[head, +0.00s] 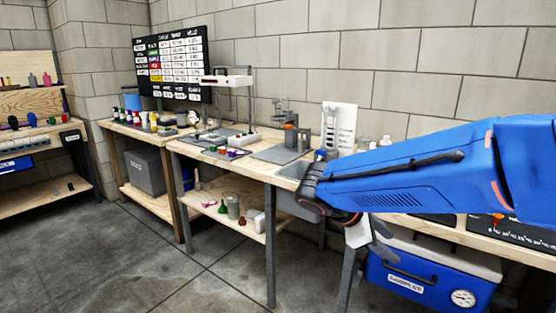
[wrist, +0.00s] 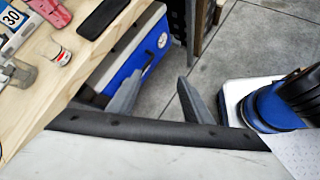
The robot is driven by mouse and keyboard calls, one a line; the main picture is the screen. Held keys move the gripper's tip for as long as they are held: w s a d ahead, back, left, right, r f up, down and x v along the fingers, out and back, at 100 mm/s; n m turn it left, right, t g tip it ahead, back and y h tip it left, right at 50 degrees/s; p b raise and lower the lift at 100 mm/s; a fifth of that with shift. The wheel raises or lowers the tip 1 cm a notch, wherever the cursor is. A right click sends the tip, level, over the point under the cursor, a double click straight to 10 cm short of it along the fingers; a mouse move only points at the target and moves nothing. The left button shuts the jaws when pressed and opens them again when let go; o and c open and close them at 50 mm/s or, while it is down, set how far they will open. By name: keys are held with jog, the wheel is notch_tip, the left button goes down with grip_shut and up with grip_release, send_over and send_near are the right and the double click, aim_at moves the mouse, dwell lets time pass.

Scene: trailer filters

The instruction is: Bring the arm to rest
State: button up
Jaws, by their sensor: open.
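My blue arm (head: 410,175) reaches in from the right in the head view, in front of the wooden workbench. Its wrist bends downward at the dark joint, and my gripper (head: 380,248) hangs below it, in front of the bench's front edge. In the wrist view my gripper (wrist: 157,92) shows two grey fingers spread apart. Nothing is between them but grey floor, with the blue cooler behind the left finger. Part of the bench behind the arm is hidden.
The wooden bench (head: 262,174) holds several small items and trays. A blue cooler (head: 425,285) with a pale lid stands beneath its right part; it also shows in the wrist view (wrist: 135,52). A dark chart board (head: 172,64) stands behind. The floor (head: 150,285) at front left is clear.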

jog(key=s+d+f+m+t+y, duration=0.1)
jog(key=s+f+m+y, duration=0.1)
jog(key=s+m+y, duration=0.2)
jog(key=s+d+f+m+t+y, duration=0.1)
jog(key=s+m+y, duration=0.4)
jog(key=s+m, duration=0.6)
notch_tip(320, 180, down, 2)
jog(key=s+t, duration=0.1)
jog(key=s, duration=0.2)
jog(key=shift+d+f, duration=0.15)
jog(key=shift+f, duration=0.05)
